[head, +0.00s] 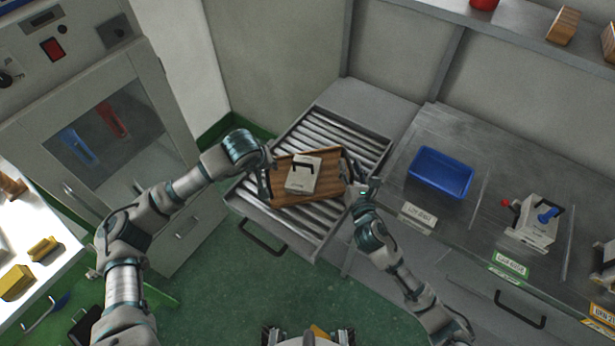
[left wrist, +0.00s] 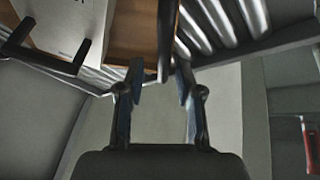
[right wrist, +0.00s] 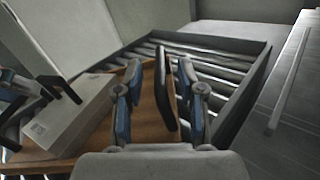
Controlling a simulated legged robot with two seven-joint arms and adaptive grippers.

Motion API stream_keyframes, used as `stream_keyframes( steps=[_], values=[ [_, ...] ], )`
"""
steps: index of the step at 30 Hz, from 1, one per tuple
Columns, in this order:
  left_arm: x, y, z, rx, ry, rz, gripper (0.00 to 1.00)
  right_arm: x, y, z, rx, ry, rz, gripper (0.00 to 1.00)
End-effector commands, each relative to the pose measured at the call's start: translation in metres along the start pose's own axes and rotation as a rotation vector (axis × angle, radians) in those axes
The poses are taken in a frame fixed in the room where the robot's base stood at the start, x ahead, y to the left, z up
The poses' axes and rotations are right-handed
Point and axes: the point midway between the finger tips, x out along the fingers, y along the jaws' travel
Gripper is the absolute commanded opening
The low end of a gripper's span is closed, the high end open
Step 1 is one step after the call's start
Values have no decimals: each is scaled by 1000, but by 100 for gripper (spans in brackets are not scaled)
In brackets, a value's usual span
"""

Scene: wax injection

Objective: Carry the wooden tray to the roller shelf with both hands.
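The wooden tray (head: 325,163) lies over the rollers of the roller shelf (head: 322,129), turned a little against the rollers. A pale box with a dark handle (head: 303,176) sits on it. My left gripper (head: 267,166) is at the tray's left end; in the left wrist view its fingers (left wrist: 160,82) are apart, with the tray's dark handle (left wrist: 166,40) at their tips. My right gripper (head: 352,184) is at the right end; in the right wrist view its fingers (right wrist: 160,85) are apart on either side of the other dark handle (right wrist: 160,95), with gaps showing.
Right of the shelf is a grey worktop (head: 404,187) with a blue bin (head: 440,172) and another pale box (head: 533,222). A cabinet with a window (head: 105,130) stands at the left. Green floor (head: 235,290) is free in front.

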Motion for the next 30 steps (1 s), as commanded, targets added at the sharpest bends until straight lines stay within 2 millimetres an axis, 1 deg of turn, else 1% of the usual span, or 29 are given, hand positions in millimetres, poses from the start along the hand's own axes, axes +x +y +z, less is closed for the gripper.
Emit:
stream_keyframes(
  steps=[5, 9, 12, 15, 20, 23, 26, 30],
  values=[
    [-31, 0, -2, 2, 6, 2, 36, 0, 1, 0, -1, 0, 0, 39],
    [-63, 0, -2, 2, 5, 1, 36, 0, 1, 0, -1, 0, 0, 39],
    [-84, 1, -2, 1, 4, 0, 36, 0, 0, 0, 0, 0, 0, 39],
    [-99, 1, -2, 2, 3, 1, 36, 0, 0, 0, 0, 0, 0, 39],
    [-111, 2, -1, 1, 0, -1, 36, -2, -1, 0, 1, 1, 0, 39],
    [-113, 2, -1, 1, 0, -1, 36, -12, -1, -1, 0, 2, 0, 39],
    [-113, 1, -1, 0, 0, -1, 36, -30, 1, -1, -2, 1, 1, 39],
    [-113, 1, -1, 0, 0, -1, 36, -63, 2, -2, -1, 3, 1, 39]
  ],
)
